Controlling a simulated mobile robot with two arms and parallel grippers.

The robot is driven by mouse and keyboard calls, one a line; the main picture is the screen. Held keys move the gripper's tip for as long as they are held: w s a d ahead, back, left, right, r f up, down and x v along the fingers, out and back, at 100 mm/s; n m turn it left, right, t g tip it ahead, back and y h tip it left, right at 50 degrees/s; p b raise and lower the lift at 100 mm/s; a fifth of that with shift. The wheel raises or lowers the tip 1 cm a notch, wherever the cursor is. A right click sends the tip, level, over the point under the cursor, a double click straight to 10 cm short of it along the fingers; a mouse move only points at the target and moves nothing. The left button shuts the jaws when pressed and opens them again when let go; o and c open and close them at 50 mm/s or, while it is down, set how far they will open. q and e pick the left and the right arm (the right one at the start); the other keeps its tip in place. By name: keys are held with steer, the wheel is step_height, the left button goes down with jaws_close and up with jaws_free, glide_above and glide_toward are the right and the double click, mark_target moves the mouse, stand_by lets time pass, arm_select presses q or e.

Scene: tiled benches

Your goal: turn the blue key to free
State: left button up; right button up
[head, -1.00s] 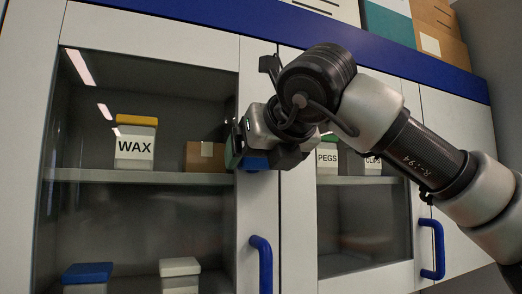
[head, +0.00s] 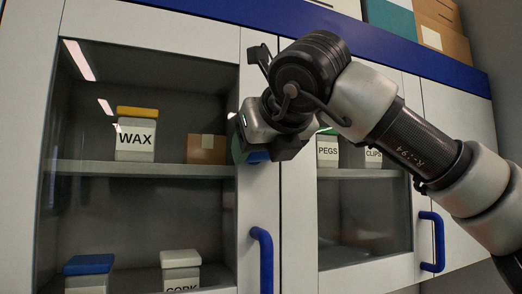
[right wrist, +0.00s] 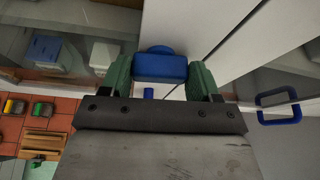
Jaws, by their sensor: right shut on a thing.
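The blue key (right wrist: 160,68) sits on the pale door frame of the cabinet, between the green fingertips of my right gripper (right wrist: 161,76) in the right wrist view. The fingers are shut on its two sides. In the head view only a small blue part of the key (head: 258,157) shows under my right gripper (head: 254,146), at the inner edge of the left glass door. The gripper hides the rest of it, and I see no marking for free. My left gripper is not in view.
A blue door handle (head: 262,258) stands just below the gripper, and another (head: 438,240) is on the right door. Behind the glass are a WAX box (head: 136,138), a brown box (head: 206,148) and a PEGS box (head: 327,152). Boxes stand on top of the cabinet.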

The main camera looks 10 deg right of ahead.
steer(key=n+t+h+b, duration=0.1)
steer(key=n, duration=0.2)
steer(key=n+t+h+b, duration=0.1)
steer(key=n+h, duration=0.1)
steer(key=n, duration=0.1)
steer(key=f+n+t+h+b, duration=0.1)
steer(key=n+b, duration=0.1)
steer(key=n, duration=0.1)
steer(key=shift+s+a+h, duration=0.1)
steer(key=shift+a+h, duration=0.2)
steer(key=shift+a, duration=0.05)
steer(key=shift+n+t+h+b, duration=0.3)
steer(key=shift+n+t+b, duration=0.45)
steer(key=shift+n, duration=0.95)
steer(key=o, duration=0.9)
